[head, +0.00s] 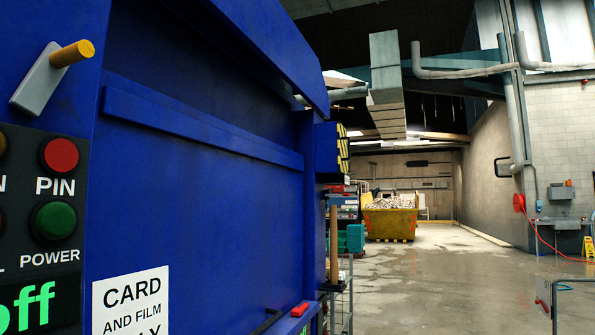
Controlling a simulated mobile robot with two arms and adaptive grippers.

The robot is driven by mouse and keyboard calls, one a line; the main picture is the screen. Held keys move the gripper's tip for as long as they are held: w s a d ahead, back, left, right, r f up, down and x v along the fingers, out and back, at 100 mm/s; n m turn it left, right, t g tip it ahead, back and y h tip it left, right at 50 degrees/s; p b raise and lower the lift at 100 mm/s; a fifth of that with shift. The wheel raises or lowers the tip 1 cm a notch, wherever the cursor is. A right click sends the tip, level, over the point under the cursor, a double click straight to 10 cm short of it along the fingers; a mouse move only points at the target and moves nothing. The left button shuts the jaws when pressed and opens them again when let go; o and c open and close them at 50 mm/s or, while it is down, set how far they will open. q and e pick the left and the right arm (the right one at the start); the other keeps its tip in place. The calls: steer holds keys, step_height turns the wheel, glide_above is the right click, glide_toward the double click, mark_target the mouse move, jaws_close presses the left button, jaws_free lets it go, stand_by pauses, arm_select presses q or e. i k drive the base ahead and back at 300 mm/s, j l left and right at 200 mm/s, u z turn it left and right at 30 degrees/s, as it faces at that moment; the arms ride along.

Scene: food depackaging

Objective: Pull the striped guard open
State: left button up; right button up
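A yellow-and-black striped piece (344,148) shows edge-on at the far right side of a large blue machine (200,210). It may be part of the striped guard, but most of it is hidden and I cannot tell whether it is open or shut. A blue ledge (190,125) runs across the machine's front. A grey lever with a yellow handle (72,53) sticks out at the upper left. Neither gripper is in view.
A control panel (40,215) with red and green buttons and a lit "off" display is close at left. A card-and-film sign (130,300) is below. A yellow skip (390,222) stands far back. The concrete floor (420,290) at right is mostly clear.

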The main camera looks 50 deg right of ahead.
mark_target(343, 141)
steer(key=z, duration=2)
steer(key=i+l+z, duration=0.15)
steer(key=i, duration=0.2)
steer(key=i+z, duration=0.15)
steer(key=i, duration=0.25)
steer(key=i+l+z, duration=0.15)
steer(key=i, duration=1.45)
steer(key=i+u, duration=0.4)
steer(key=i+l+u, duration=0.2)
steer(key=u, duration=0.15)
steer(key=i+l+u, duration=0.25)
steer(key=u, duration=0.15)
steer(key=i+l+u, duration=0.4)
